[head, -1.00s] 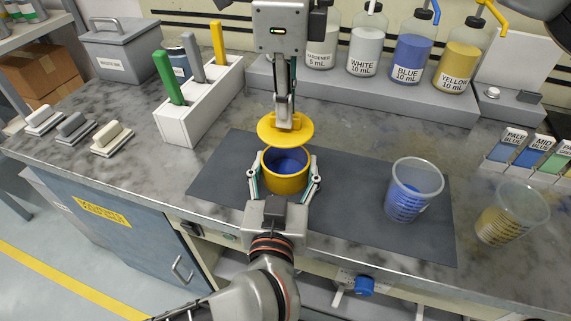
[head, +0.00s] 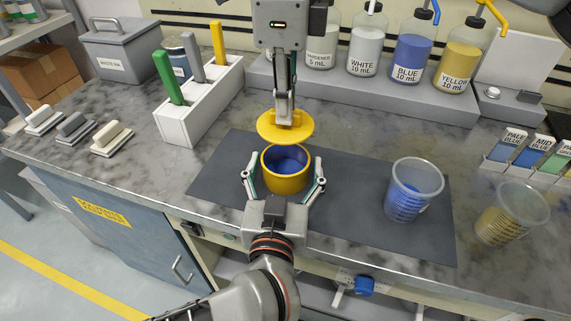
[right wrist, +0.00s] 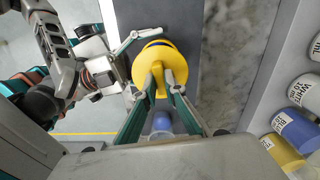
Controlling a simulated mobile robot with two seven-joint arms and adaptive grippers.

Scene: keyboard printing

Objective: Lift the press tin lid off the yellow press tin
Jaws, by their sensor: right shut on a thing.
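The yellow press tin (head: 285,184) stands upright on the dark mat, with blue ink inside. The yellow press tin lid (head: 302,130) is off the tin, held above and behind its open mouth; it also shows in the right wrist view (right wrist: 184,62). My right gripper (head: 284,118) is shut on the lid's upright handle, which the right wrist view shows between its fingertips (right wrist: 162,84). My left gripper (head: 285,186) is open, its fingers spread on either side of the tin with small gaps. The lid hides most of the tin in the right wrist view.
Two clear measuring cups, one with blue (head: 414,190) and one with yellow (head: 511,213), stand to the right. Ink bottles (head: 410,65) line the back shelf. A white rack (head: 200,105) with coloured handles stands left. The dark mat (head: 350,185) is clear between tin and blue cup.

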